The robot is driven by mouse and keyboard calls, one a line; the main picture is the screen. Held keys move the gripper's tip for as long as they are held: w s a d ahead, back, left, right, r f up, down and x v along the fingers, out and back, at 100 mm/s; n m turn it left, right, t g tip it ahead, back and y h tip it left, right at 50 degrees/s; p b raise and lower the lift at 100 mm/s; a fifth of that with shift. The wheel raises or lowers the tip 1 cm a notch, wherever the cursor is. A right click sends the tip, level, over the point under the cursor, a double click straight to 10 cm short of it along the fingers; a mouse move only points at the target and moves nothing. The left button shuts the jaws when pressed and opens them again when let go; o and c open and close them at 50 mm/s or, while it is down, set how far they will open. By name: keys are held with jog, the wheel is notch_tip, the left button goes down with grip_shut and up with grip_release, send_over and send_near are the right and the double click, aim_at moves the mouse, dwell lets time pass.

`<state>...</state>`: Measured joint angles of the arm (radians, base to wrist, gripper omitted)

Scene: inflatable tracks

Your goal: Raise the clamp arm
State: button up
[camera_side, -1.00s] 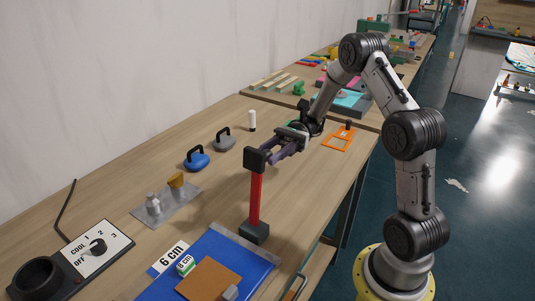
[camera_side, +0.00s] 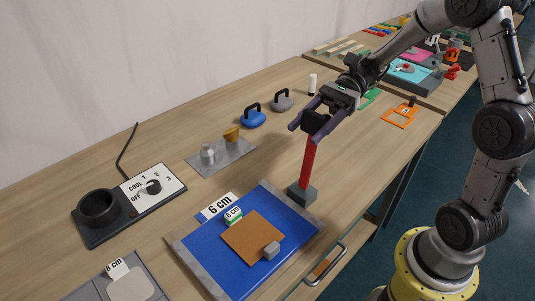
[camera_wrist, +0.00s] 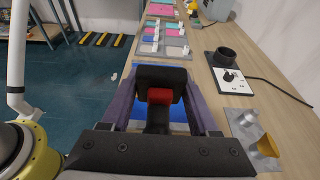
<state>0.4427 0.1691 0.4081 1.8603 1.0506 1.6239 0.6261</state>
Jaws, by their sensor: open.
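The clamp arm is a red bar (camera_side: 308,162) standing nearly upright on a dark grey base block (camera_side: 301,194), with a black block (camera_side: 317,122) at its top. My gripper (camera_side: 311,121) is open at the top of the bar, its purple fingers on either side of the black block. In the wrist view the black block (camera_wrist: 161,76) lies between the two fingers of my gripper (camera_wrist: 161,95), with a little red showing below it. I cannot tell whether either finger touches the block.
A blue board (camera_side: 200,250) with an orange panel (camera_side: 252,238) lies beside the base. A metal plate with knobs (camera_side: 220,158), a blue weight (camera_side: 252,117), a grey weight (camera_side: 282,101) and a dial panel (camera_side: 152,187) stand to the left. A drawer handle (camera_side: 327,266) juts from the table front.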

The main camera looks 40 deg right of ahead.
jog(key=shift+a+h, duration=0.7)
jog(key=shift+a, duration=0.35)
jog(key=v, duration=1.4)
notch_tip(320, 180, up, 4)
jog(key=a+n+g+h, duration=0.1)
jog(key=a+g, duration=0.1)
jog(key=a, duration=0.1)
jog(key=s+a+f+n+g+h, duration=0.1)
jog(key=a+n+g+h, duration=0.1)
jog(key=a, duration=0.1)
jog(key=a+f+n+g+h, duration=0.1)
jog(key=a+n+h, duration=0.1)
jog(key=a, duration=0.1)
jog(key=shift+s+a+f+g, duration=0.1)
jog(key=shift+s+a+g, duration=0.2)
jog(key=shift+g, duration=0.1)
jog(key=s+a+r+n+t+h, duration=0.1)
jog(key=s+a+n+t+h, duration=0.2)
jog(key=a+n+h, duration=0.4)
jog(key=s+a+r+n+t+h, duration=0.1)
jog(key=s+a+n+t+h, duration=0.2)
jog(key=a+n+h, duration=0.4)
jog(key=shift+s+a+r+t, duration=0.15)
jog(key=shift+s+a+t, duration=0.2)
jog(key=shift+a, duration=3.45)
